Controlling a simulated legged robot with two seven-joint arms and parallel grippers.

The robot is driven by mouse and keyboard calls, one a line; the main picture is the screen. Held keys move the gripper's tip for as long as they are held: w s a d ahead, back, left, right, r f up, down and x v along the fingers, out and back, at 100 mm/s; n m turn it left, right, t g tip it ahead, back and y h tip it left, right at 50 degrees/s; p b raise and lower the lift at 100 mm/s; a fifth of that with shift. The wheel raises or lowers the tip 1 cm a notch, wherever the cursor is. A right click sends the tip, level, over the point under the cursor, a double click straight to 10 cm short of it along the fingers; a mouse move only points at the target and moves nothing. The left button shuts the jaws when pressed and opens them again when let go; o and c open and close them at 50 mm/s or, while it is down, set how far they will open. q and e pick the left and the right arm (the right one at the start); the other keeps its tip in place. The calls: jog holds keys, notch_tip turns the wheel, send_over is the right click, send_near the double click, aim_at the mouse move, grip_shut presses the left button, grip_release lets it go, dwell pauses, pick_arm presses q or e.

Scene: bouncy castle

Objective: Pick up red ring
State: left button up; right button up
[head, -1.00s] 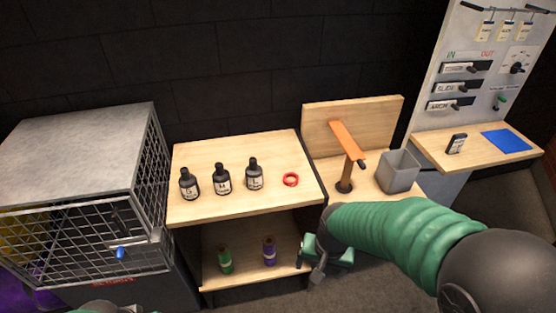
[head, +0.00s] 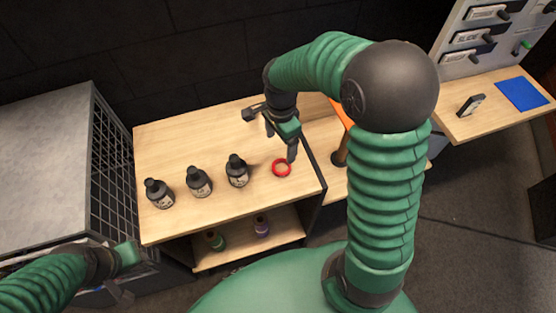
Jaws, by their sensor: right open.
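The red ring (head: 274,172) lies flat on the wooden shelf top (head: 180,225), right of the black bottles. My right gripper (head: 281,150) is open and points down just above the ring, by its upper right side. One dark finger reaches close to the ring's right edge; I cannot tell whether it touches. No thing shows between the fingers. My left gripper (head: 128,272) is at the lower left, in front of the cage, away from the ring; its jaws are not clear.
Three black bottles (head: 237,171) stand in a row left of the ring. Green and purple cans (head: 261,226) stand on the lower shelf. A wire cage (head: 108,165) is at left. A panel ledge with a blue mat (head: 521,94) is at right. The shelf top behind the bottles is clear.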

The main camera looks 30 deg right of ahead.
aim_at(282, 169)
jog(key=f, duration=0.8)
jog(key=d+f, duration=0.1)
jog(key=f, duration=0.3)
jog(key=shift+w+d+f+p, duration=0.1)
jog(key=shift+w+f+p, duration=0.05)
jog(key=shift+f+p, duration=0.15)
jog(key=shift+f, duration=0.3)
jog(key=shift+w+a, duration=0.15)
jog(key=shift+a, duration=0.15)
jog(key=shift+d, duration=0.25)
jog(key=c, duration=1.2)
jog(key=shift+a, duration=0.1)
jog(key=shift+c, duration=1.1)
